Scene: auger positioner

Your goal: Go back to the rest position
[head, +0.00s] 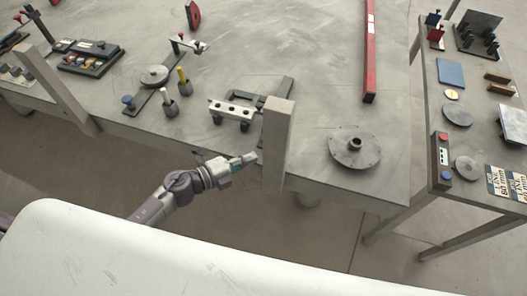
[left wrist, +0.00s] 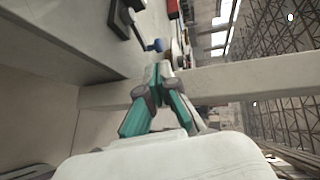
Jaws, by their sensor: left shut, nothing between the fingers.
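My left gripper (head: 249,157) reaches in from the lower left in the head view, at the front edge of the grey table (head: 240,60). Its fingertips are close to the upright grey post (head: 278,145); I cannot tell whether they touch it. In the left wrist view the two teal-padded fingers (left wrist: 160,72) come together at the tips with nothing between them. The post's grey beam also crosses behind them in the left wrist view (left wrist: 245,78). My right gripper shows in neither view.
Near the post are a holed block on a stand (head: 231,110) and a round flanged disc (head: 354,148). A red level bar (head: 370,50) lies farther back. A side table (head: 450,190) with panels and discs stands at right. Another slanted post (head: 52,85) rises at left.

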